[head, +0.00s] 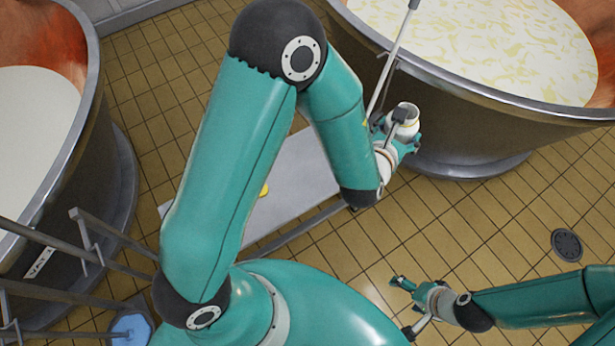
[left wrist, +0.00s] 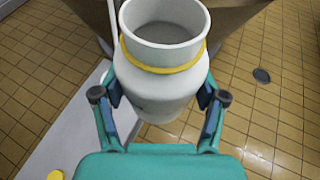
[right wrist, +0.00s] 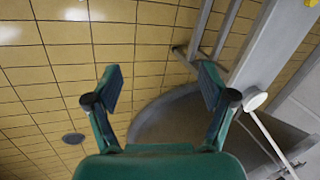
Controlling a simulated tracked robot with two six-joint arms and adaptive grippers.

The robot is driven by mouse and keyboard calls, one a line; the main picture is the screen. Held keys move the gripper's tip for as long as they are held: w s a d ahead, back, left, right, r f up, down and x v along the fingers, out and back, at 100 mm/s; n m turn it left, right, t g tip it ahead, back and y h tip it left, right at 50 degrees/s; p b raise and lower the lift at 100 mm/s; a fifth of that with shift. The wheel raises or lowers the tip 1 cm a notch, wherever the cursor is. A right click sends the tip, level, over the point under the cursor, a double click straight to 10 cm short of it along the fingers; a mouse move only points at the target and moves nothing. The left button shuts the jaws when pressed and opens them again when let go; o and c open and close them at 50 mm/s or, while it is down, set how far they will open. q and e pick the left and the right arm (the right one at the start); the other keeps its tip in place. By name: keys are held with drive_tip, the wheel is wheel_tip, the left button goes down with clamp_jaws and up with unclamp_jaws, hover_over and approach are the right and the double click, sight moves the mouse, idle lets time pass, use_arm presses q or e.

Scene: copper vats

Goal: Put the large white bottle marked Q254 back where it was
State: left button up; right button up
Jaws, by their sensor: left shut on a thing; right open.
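A white open-topped bottle (head: 405,113) with a yellow ring round its neck is in my left gripper (head: 397,137), above the floor near the big vat at upper right. The left wrist view shows the bottle (left wrist: 162,88) upright between the two fingers, with its mouth toward the camera. No Q254 marking is readable. My right gripper (head: 404,308) is low at the right, open and empty. Its spread fingers also show in the right wrist view (right wrist: 160,82), with nothing between them.
A light grey bench (head: 300,170) lies partly behind my left arm, with a small yellow thing (head: 264,190) on it. Copper vats stand at upper right (head: 480,100) and left (head: 95,170). A thin pole (head: 392,60) rises beside the right vat. The tiled floor at right is clear around a drain (head: 567,245).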

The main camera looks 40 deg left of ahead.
drive_tip(key=shift+o, duration=0.4)
wheel_tip(320, 180, down, 9)
drive_tip(key=b, duration=0.7)
drive_tip(key=shift+f+b, duration=0.15)
drive_tip(key=shift+b, duration=0.25)
use_arm(q)
drive_tip(key=s+a+f+n+g+y+b, duration=0.2)
drive_tip(key=a+f+n+y+b, duration=0.4)
drive_tip(key=a+b, duration=0.65)
drive_tip(key=s+a+f+n+g+y+b, duration=0.25)
drive_tip(key=a+f+b, duration=0.65)
drive_tip(key=b, duration=0.6)
drive_tip(key=shift+t+y, duration=0.25)
drive_tip(key=shift+w+a+f+b, duration=0.2)
drive_tip(key=shift+f+b, duration=1.3)
drive_tip(key=shift+f, duration=1.65)
drive_tip(key=shift+w+a+f+b, duration=0.1)
drive_tip(key=shift+a+f+b, duration=0.15)
drive_tip(key=shift+f+b, duration=2.05)
drive_tip(key=shift+w+a+f+b, duration=0.2)
drive_tip(key=shift+f+b, duration=0.45)
drive_tip(key=shift+f, duration=3.3)
use_arm(e)
wheel_tip(320, 180, down, 36)
drive_tip(key=shift+f, duration=0.15)
use_arm(q)
drive_tip(key=shift+s, duration=0.1)
